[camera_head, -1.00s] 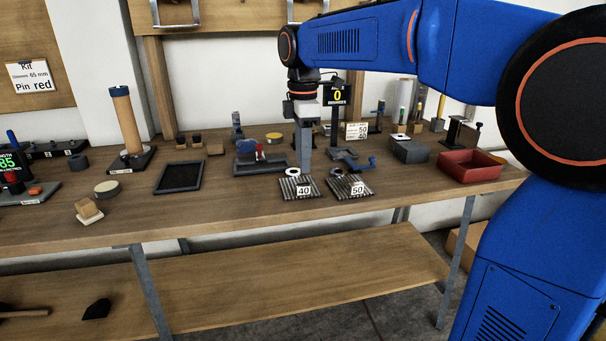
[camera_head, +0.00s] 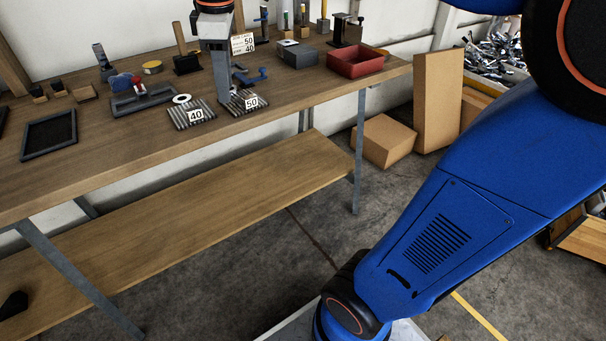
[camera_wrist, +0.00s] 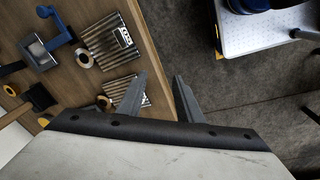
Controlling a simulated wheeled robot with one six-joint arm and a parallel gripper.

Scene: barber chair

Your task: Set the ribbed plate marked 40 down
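The ribbed plate marked 40 (camera_head: 182,117) lies flat on the bench near its front edge, with a pale ring at its back edge. Right beside it lies the ribbed plate marked 50 (camera_head: 238,104). In the wrist view the 50 plate (camera_wrist: 100,38) shows at the top, and the other ribbed plate, seemingly the 40 one (camera_wrist: 118,90), is partly hidden behind a finger. My gripper (camera_head: 222,98) points down in front of part of the 50 plate. In the wrist view my gripper (camera_wrist: 160,80) has its fingers apart, with nothing between them.
A grey tray (camera_head: 145,101) lies left of the plates, and a blue tool (camera_head: 252,75) behind them. A red bin (camera_head: 355,62) stands to the right. A dark framed mat (camera_head: 48,135) lies at left. The front strip of bench (camera_head: 110,155) is clear.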

